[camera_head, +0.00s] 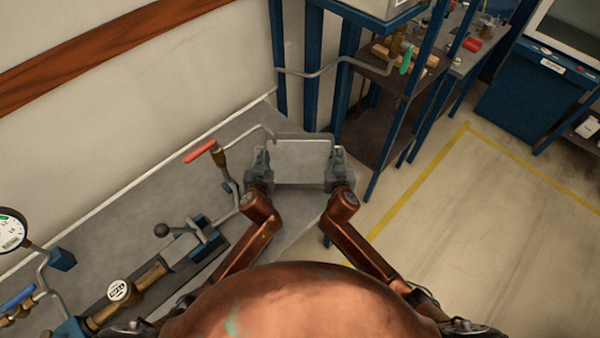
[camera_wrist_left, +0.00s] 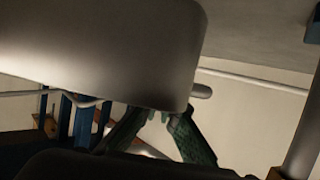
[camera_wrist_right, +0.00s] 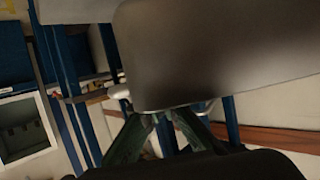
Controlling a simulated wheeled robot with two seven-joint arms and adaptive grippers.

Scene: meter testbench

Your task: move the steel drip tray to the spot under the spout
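The steel drip tray (camera_head: 301,157) is a shallow grey rectangle between my two grippers in the head view. Its smooth grey metal fills much of the left wrist view (camera_wrist_left: 110,45) and right wrist view (camera_wrist_right: 205,50). My left gripper (camera_head: 262,160) is at the tray's left side and my right gripper (camera_head: 335,160) at its right side. Both appear closed on the tray's ends; the exact contact is partly hidden behind the tray. A thin bent pipe, seemingly the spout (camera_head: 252,131), ends near the tray's far left corner. I cannot tell the height between them.
A valve with a red handle (camera_head: 200,151) stands left of the tray on the grey bench (camera_head: 160,205). A lever fitting (camera_head: 178,233) and a gauge (camera_head: 12,230) are further left. A blue-framed shelf (camera_head: 375,100) is close at right. Open floor (camera_head: 470,210) lies beyond it.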

